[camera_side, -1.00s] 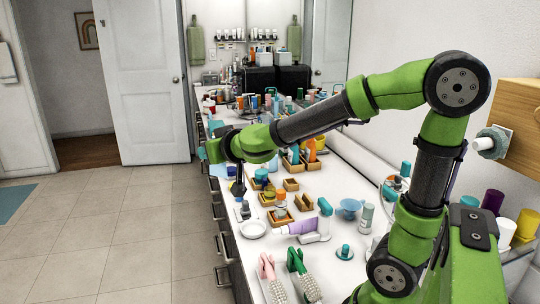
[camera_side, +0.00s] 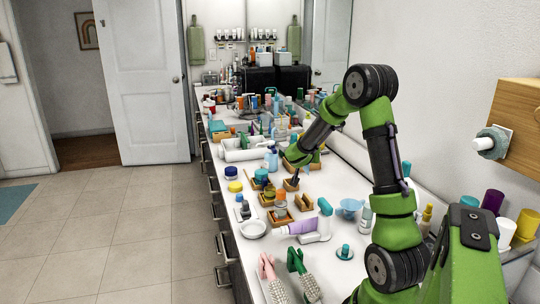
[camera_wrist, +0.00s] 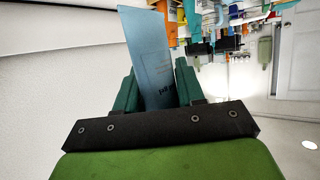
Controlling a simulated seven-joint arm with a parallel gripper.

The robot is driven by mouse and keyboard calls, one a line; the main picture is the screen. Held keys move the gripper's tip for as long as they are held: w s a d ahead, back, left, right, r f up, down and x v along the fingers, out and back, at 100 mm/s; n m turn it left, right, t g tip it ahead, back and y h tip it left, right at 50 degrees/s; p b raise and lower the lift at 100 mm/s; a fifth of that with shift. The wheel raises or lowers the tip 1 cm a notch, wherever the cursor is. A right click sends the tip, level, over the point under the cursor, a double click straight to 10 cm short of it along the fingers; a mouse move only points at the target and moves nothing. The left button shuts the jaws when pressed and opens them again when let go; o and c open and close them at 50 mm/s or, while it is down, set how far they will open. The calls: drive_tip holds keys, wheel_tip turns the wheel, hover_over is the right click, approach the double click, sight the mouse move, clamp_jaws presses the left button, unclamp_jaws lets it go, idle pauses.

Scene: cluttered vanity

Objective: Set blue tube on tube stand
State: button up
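The blue tube (camera_wrist: 155,60), pale blue with dark printing, shows in the wrist view between the two dark green fingers of my gripper (camera_wrist: 155,85). The fingers appear shut on it, and it reaches out past their tips. A second small wooden stand (camera_side: 304,203) is just in front; which one is the tube stand is unclear.
Wooden holders with jars (camera_side: 265,197) stand left of my gripper, and a light blue bottle (camera_side: 271,160) stands behind left. The wall lies to the right.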

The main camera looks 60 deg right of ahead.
wheel_tip(320, 180, down, 10)
drive_tip(key=shift+r, duration=0.15)
drive_tip(key=shift+f, duration=0.25)
idle(0.3)
drive_tip(key=shift+f, duration=0.35)
drive_tip(key=o, duration=0.5)
drive_tip(key=shift+o, duration=0.2)
drive_tip(key=shift+r, duration=0.1)
